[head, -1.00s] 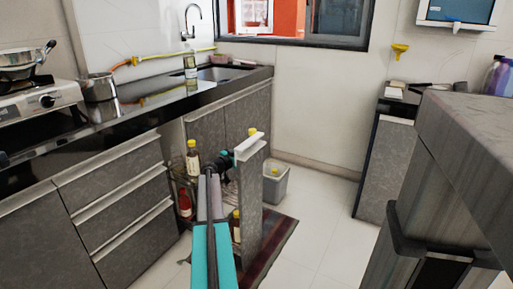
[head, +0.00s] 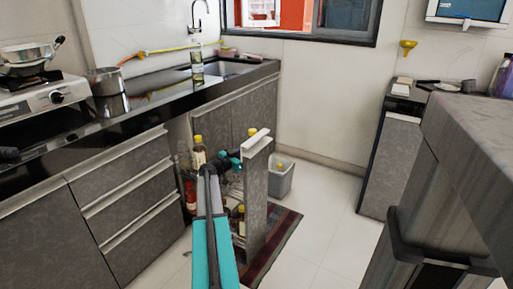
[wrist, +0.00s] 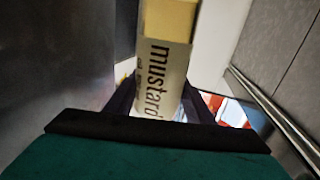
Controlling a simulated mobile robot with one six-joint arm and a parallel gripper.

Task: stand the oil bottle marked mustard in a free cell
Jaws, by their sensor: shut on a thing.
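The bottle marked mustard (wrist: 161,72) fills the middle of the wrist view, its pale label facing the camera and yellow above it. My gripper (wrist: 160,105) is shut on it, a dark finger at each side. In the head view my gripper (head: 234,160) is at the pull-out rack, left of its front panel. A yellow cap (head: 252,131) just beyond the gripper seems to be the held bottle's; its body is hidden there. The pull-out rack (head: 236,188) is partly hidden by my arm, so its free cells cannot be made out.
A yellow-capped bottle (head: 199,152) stands in the rack's upper level, and a red bottle (head: 191,197) is lower down. The tall front panel (head: 256,205) closes the rack's right side. A grey bin (head: 281,180) stands behind it. The floor to the right is clear.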

